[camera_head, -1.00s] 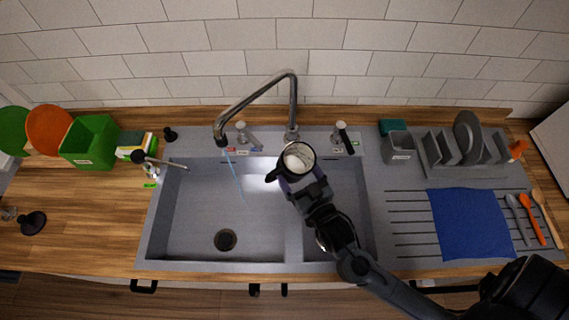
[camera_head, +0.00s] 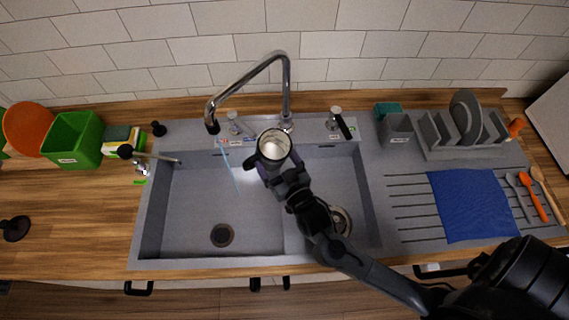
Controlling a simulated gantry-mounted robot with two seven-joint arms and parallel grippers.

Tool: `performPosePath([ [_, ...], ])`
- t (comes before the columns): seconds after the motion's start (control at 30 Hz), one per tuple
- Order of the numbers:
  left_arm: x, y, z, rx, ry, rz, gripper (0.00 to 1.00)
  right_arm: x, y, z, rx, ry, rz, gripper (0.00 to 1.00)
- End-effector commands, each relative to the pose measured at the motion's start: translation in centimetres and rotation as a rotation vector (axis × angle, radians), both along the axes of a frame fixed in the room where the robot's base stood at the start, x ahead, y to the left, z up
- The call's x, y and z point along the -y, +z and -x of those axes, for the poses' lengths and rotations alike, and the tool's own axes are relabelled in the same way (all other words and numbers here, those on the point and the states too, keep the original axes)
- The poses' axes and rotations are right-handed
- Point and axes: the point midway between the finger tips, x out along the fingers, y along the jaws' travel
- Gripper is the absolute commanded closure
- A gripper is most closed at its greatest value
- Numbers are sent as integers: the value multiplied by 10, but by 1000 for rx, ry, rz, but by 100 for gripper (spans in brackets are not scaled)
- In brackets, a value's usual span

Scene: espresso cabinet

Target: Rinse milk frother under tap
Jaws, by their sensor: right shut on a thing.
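The milk frother (camera_head: 274,144) is a metal jug with pale stuff visible inside its open top. My right gripper (camera_head: 268,167) is shut on it and holds it over the sink (camera_head: 195,200), near the sink's back edge. The chrome tap (camera_head: 248,80) arches above the sink, and its spout end is to the left of the frother. A thin bluish stream of water (camera_head: 228,165) falls from the spout into the left basin. The frother is apart from the stream, to its right. My left gripper is not in view.
Tap handles (camera_head: 234,124) and (camera_head: 337,122) stand behind the sink. On the right are a grey dish rack (camera_head: 450,150), a blue cloth (camera_head: 472,205) and utensils (camera_head: 530,195). A green bin (camera_head: 75,137) stands on the left. The left basin is empty.

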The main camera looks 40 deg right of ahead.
Motion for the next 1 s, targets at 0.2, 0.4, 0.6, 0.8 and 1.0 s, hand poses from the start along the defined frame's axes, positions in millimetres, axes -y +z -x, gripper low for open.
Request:
performPosePath([
  [0.2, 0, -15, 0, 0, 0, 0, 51, -9, -5, -19, 5, 0, 0, 93],
  [0.4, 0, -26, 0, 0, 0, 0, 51, -17, -9, -36, 4, 0, -1, 93],
  [0.6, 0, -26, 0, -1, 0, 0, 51, -24, -9, -52, 4, 0, 0, 93],
  [0.8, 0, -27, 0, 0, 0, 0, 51, -30, -12, -64, 3, 0, -1, 93],
  [1.0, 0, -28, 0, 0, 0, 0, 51, -33, -14, -72, 3, 0, -1, 93],
])
